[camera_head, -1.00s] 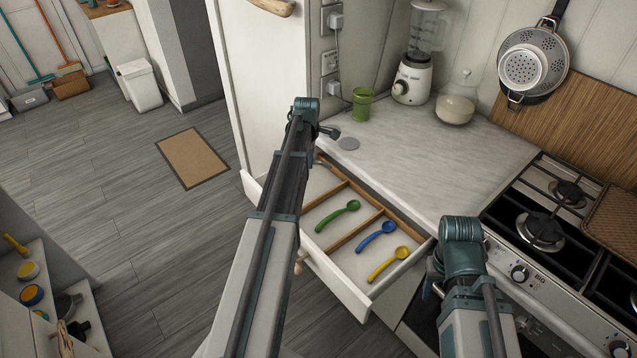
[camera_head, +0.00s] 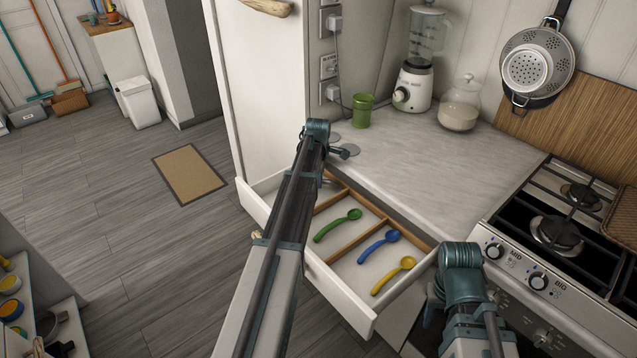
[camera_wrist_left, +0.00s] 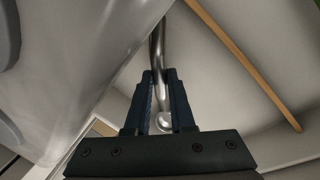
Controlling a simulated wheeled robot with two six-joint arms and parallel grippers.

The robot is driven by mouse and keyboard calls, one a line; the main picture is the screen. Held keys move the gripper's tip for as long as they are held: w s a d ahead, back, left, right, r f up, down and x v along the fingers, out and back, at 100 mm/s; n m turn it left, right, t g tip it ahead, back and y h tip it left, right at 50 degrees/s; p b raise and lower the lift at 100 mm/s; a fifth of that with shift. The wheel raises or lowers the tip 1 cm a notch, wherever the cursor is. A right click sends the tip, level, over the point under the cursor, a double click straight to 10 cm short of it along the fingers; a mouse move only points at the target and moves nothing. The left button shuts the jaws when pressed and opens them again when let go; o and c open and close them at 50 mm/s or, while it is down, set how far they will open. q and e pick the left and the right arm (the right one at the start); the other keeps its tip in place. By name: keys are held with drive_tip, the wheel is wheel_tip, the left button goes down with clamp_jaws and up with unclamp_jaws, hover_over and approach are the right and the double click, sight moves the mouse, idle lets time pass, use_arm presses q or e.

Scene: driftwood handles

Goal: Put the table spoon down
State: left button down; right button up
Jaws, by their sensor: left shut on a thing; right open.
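The table spoon (camera_wrist_left: 157,45) is a shiny silver metal piece in the left wrist view. My left gripper (camera_wrist_left: 160,80) is shut on it, with the dark fingers on either side. The gripper is over the open drawer (camera_head: 345,298), at its left compartment beside a wooden divider. I cannot tell whether the spoon touches the drawer floor. In the head view my left arm hides most of the spoon and the fingers. My right gripper (camera_head: 437,290) is open, low in front of the stove, its fingers mostly hidden by its wrist.
Green (camera_head: 337,226), blue (camera_head: 378,245) and yellow (camera_head: 393,275) spoons lie in the drawer compartments to the right. The marble counter (camera_head: 430,160) is behind, with a green cup (camera_head: 363,110), blender (camera_head: 413,85) and jar (camera_head: 459,107). The gas stove (camera_head: 560,235) is at right.

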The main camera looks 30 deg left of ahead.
use_arm(q)
drive_tip(key=shift+s+f+b, duration=0.1)
drive_tip(key=shift+f+b, duration=0.25)
drive_tip(key=shift+f, duration=0.35)
drive_tip(key=shift+r, duration=0.1)
use_arm(e)
drive_tip(key=shift+f, duration=0.6)
drive_tip(key=shift+f, duration=0.1)
use_arm(q)
drive_tip(key=c, duration=1.2)
unclamp_jaws()
drive_tip(key=o, duration=0.4)
drive_tip(key=shift+o, duration=0.2)
wheel_tip(320, 180, up, 12)
drive_tip(key=s+p, duration=0.2)
drive_tip(key=p, duration=1)
drive_tip(key=shift+s+d, duration=0.15)
drive_tip(key=shift+d, duration=0.25)
use_arm(e)
wheel_tip(320, 180, up, 12)
